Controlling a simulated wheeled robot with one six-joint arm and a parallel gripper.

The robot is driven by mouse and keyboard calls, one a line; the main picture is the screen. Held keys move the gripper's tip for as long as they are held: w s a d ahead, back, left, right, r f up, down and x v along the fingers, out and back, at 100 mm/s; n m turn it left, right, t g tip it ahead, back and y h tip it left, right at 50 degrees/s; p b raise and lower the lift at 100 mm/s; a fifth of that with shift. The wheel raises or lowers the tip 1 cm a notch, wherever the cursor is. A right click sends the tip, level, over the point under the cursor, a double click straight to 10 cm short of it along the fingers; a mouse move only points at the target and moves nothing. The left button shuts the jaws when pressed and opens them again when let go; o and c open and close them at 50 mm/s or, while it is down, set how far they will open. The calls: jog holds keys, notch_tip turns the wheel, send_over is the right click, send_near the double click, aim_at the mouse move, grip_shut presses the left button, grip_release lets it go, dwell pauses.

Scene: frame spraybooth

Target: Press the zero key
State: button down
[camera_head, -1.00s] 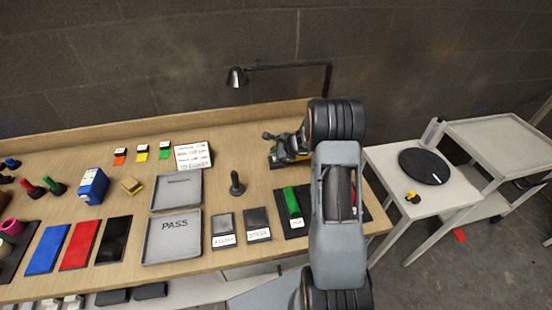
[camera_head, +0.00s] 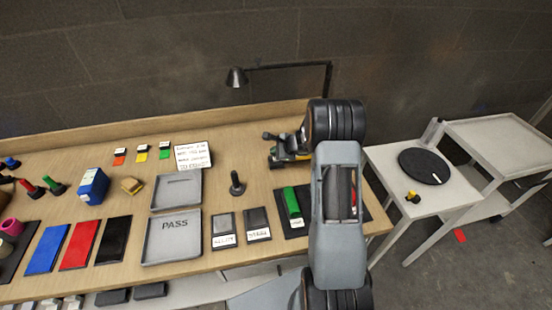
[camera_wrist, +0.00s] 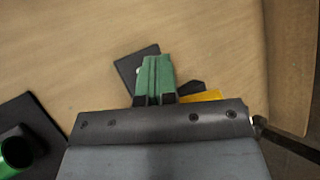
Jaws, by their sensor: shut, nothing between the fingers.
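No zero key can be made out in either view. A dark device with a yellow part (camera_head: 279,158) stands at the back of the bench, partly hidden by my arm in the head view. In the wrist view, my gripper (camera_wrist: 155,62) has green fingers pressed together, with nothing between them. A dark flat piece (camera_wrist: 127,66) and a yellow part (camera_wrist: 203,96) show beside and behind the fingers. Whether the fingertips touch anything cannot be told.
Grey trays (camera_head: 203,242), a small dark upright peg (camera_head: 236,187) and a white note card (camera_head: 193,158) are further left. A desk lamp (camera_head: 236,78) stands behind. A side table (camera_head: 450,193) with a black disc is at right.

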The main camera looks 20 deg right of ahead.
jog(key=shift+f+b, duration=0.95)
jog(key=shift+b, duration=0.3)
dwell(0.8)
jog(key=shift+r, duration=0.15)
jog(key=shift+r+p, duration=0.55)
jog(key=shift+r, duration=0.25)
jog(key=shift+r+p, duration=1.7)
jog(key=shift+r, duration=0.85)
